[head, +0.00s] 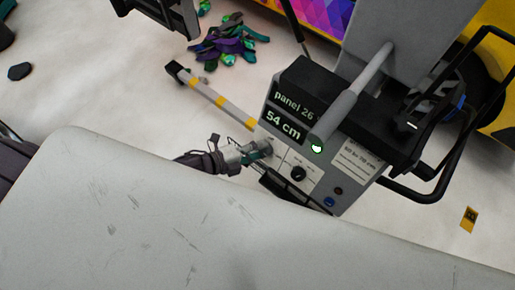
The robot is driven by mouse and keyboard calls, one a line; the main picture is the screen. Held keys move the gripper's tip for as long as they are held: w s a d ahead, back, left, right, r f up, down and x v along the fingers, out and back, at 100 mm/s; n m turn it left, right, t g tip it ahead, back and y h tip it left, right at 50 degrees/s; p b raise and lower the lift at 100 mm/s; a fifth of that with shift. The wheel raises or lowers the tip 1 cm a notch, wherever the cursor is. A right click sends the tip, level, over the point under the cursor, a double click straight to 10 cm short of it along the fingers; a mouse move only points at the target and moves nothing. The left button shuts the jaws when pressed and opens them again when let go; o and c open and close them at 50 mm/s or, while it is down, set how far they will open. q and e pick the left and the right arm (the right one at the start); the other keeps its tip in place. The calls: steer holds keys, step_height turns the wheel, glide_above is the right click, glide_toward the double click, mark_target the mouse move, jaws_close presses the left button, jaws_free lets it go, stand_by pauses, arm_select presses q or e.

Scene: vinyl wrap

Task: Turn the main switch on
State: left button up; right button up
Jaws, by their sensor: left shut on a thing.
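The grey machine has a control panel (318,181) on its front, with a display reading "panel 26" and "54 cm" above it. My left gripper (253,153) comes in from the left and is shut at the panel's left side, on what looks like the main switch. The fingers largely hide that switch, so its position cannot be told. To its right is a black round knob (298,173). A blue button (328,202) and a small dark button (338,191) sit at the lower right. My right gripper is not in view.
A pale, scuffed surface (180,215) fills the foreground below the panel. A yellow-striped bar (215,98) runs to the machine's left. Teal and purple scraps (227,43) lie on the floor behind. Black tubular frames (435,185) stand at the right.

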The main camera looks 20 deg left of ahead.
arm_select(q)
steer(key=o, duration=1.1)
steer(key=shift+o, duration=0.2)
steer(key=v, duration=1.2)
